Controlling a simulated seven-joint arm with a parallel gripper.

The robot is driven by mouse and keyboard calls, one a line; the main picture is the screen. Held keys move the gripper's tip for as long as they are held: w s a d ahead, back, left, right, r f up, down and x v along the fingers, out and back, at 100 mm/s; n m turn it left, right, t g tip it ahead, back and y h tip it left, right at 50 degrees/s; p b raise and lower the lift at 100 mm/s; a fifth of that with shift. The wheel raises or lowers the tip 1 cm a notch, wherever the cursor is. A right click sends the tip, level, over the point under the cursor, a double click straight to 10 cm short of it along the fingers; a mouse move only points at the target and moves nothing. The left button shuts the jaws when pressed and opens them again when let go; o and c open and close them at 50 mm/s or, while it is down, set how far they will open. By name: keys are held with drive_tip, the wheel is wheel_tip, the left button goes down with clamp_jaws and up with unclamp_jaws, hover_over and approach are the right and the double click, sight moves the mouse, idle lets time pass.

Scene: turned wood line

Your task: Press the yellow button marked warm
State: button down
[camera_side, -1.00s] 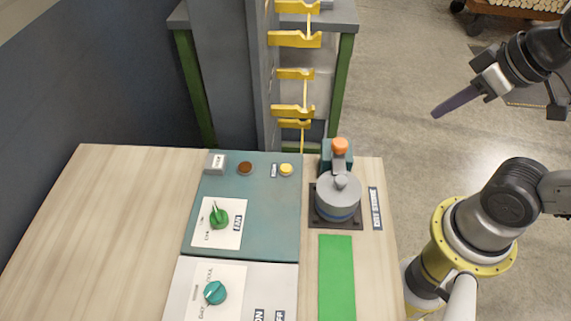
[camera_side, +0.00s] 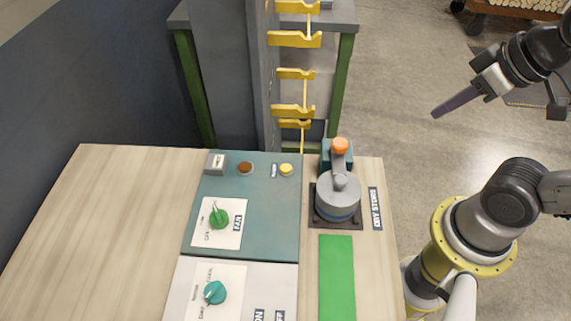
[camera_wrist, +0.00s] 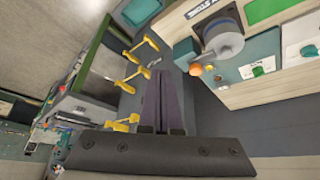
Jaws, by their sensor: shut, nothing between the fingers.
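The yellow button (camera_side: 286,169) is a small round cap at the back right of the teal panel (camera_side: 262,215). A small label, too small to read, sits just left of it. In the wrist view a small yellow spot that looks like the button (camera_wrist: 209,67) shows beside the orange knob. My gripper (camera_side: 435,114) is shut and empty, with long dark fingers. It hangs over the floor to the right of the table, well apart from the button. In the wrist view my gripper (camera_wrist: 160,72) points toward the yellow-hooked post.
A grey domed device (camera_side: 338,197) with an orange knob (camera_side: 340,146) stands right of the button. A post with yellow hooks (camera_side: 294,74) rises behind. Bare wood (camera_side: 110,235) lies left.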

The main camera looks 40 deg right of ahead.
drive_tip(key=w+a+r+m+t+y, duration=0.2)
drive_tip(key=w+a+r+t, duration=0.2)
drive_tip(key=w, duration=0.5)
drive_tip(key=m+g+y, duration=0.1)
drive_tip(key=m, duration=0.2)
hover_over(286, 169)
wheel_tip(286, 169, down, 12)
drive_tip(key=shift+s+d+r, duration=0.15)
drive_tip(key=shift+s, duration=0.3)
drive_tip(key=shift+f, duration=4.4)
